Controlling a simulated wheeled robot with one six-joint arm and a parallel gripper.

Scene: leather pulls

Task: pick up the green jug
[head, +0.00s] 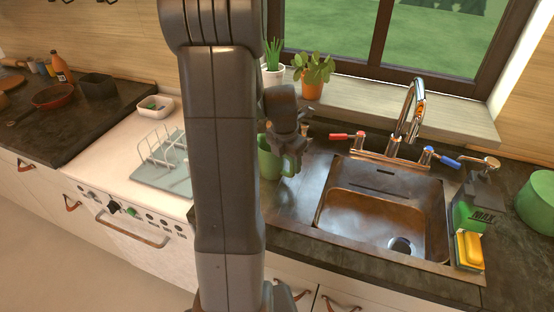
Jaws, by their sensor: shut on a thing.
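The green jug (268,160) is behind my arm, at the counter's back edge left of the sink. Its left part is hidden by my arm, and its handle side shows at the right. My gripper (291,152) is at the jug's right side, shut on it near the handle. The fingertips are small and partly hidden. I cannot tell whether the jug's base touches the counter.
The sink (385,205) with a tap (408,115) is to the right. A dish rack (163,160) stands to the left. Potted plants (313,80) stand on the sill behind. A soap bottle (468,205) and yellow sponge (470,250) are at the sink's right.

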